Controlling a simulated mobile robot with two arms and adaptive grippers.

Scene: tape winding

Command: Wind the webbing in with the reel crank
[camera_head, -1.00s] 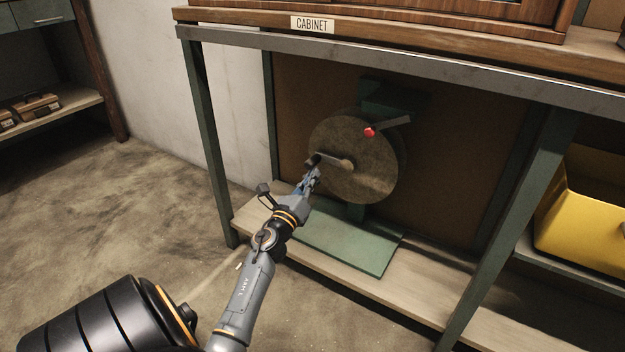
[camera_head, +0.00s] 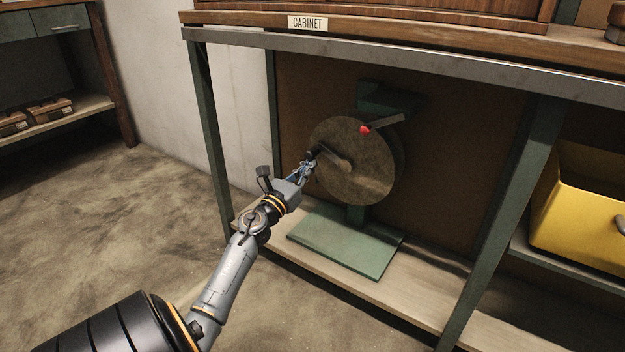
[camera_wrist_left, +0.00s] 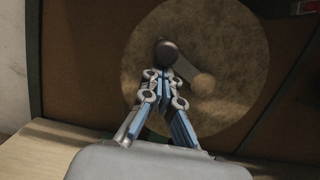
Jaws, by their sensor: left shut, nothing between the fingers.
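The reel is a round grey-brown disc (camera_head: 362,182) on a green stand (camera_head: 345,241) under the cabinet. Its crank arm (camera_head: 332,158) runs from the hub up and left to a dark knob (camera_head: 312,153). The knob also shows end-on in the left wrist view (camera_wrist_left: 166,53). My left gripper (camera_head: 308,164) is shut with nothing between its fingers. Its tips lie just below the knob in the left wrist view (camera_wrist_left: 163,76); I cannot tell whether they touch. A red-tipped lever (camera_head: 365,129) sits at the reel's upper edge. I cannot make out the webbing. My right gripper is out of view.
The bench's metal front edge (camera_head: 400,67) runs above the reel. Green legs stand left (camera_head: 211,140) and right (camera_head: 505,210) of it. A yellow bin (camera_head: 575,215) is on the right. The floor (camera_head: 100,220) at left is clear.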

